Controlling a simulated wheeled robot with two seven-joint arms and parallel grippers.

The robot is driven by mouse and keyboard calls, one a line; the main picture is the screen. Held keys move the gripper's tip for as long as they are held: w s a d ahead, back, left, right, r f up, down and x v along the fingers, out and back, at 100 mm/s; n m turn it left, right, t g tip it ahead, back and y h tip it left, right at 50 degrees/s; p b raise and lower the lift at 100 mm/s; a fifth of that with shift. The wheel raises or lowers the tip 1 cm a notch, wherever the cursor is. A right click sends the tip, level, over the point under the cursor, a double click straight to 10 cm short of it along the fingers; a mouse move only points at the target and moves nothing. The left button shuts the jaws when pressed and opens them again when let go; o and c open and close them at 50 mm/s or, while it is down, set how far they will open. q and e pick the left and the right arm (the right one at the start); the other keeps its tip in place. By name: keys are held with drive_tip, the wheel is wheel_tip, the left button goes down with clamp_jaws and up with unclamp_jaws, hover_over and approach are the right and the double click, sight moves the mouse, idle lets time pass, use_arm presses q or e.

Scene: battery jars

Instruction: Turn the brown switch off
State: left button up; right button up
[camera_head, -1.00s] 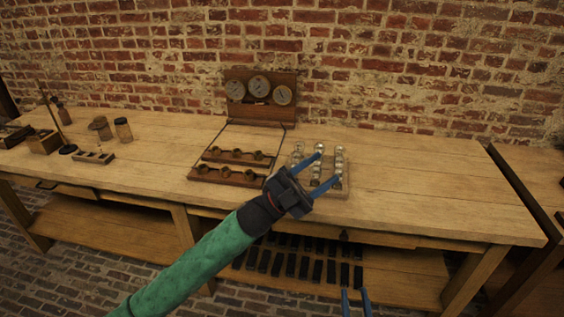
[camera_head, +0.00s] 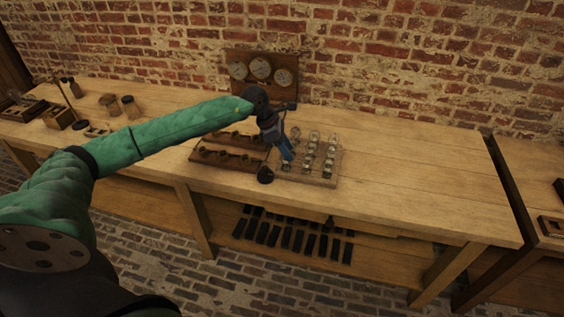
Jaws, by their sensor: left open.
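My left gripper (camera_head: 287,156) is at the end of the green arm that reaches in from the left. Its blue fingers point down over the left edge of the tray of glass jars (camera_head: 322,183). It is open, and I see nothing held in it. Two brown wooden strips with round brass-coloured fittings (camera_head: 212,157) lie just left of the fingers, partly behind my arm. A dark round piece (camera_head: 265,174) sits at the right end of the front strip, close to the fingertips. I cannot tell which part is the brown switch or its position. My right gripper is not in view.
A wooden board with three round gauges (camera_head: 237,70) stands against the brick wall. Small jars (camera_head: 130,106) and wooden boxes (camera_head: 59,117) stand on the left of the bench (camera_head: 410,180). The bench's right half is clear. Several dark blocks (camera_head: 297,240) lie on the shelf below.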

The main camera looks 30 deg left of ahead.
use_arm(q)
drive_tip(key=w+a+f+m+y, duration=0.1)
drive_tip(key=a+f+m+y, duration=0.1)
drive_tip(key=a+f+y, duration=0.15)
drive_tip(key=m+g+y, duration=0.1)
drive_tip(key=m+y, duration=0.1)
drive_tip(key=m, duration=0.1)
hover_over(265, 168)
drive_tip(key=shift+w+f, duration=0.1)
drive_tip(key=shift+w, duration=0.25)
drive_tip(key=shift+s+a+y, duration=0.15)
drive_tip(key=shift+s+y, duration=0.1)
drive_tip(key=shift+s, duration=0.05)
drive_tip(key=shift+f+m+p, duration=0.35)
drive_tip(key=shift+f+m, duration=0.05)
drive_tip(key=shift+f, duration=0.15)
drive_tip(key=shift+f+p, duration=1.4)
drive_tip(key=shift+f, duration=2)
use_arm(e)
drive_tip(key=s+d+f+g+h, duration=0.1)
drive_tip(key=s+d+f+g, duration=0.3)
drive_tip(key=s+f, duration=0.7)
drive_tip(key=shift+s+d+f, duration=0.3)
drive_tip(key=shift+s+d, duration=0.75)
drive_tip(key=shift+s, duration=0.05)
use_arm(q)
drive_tip(key=shift+c, duration=0.2)
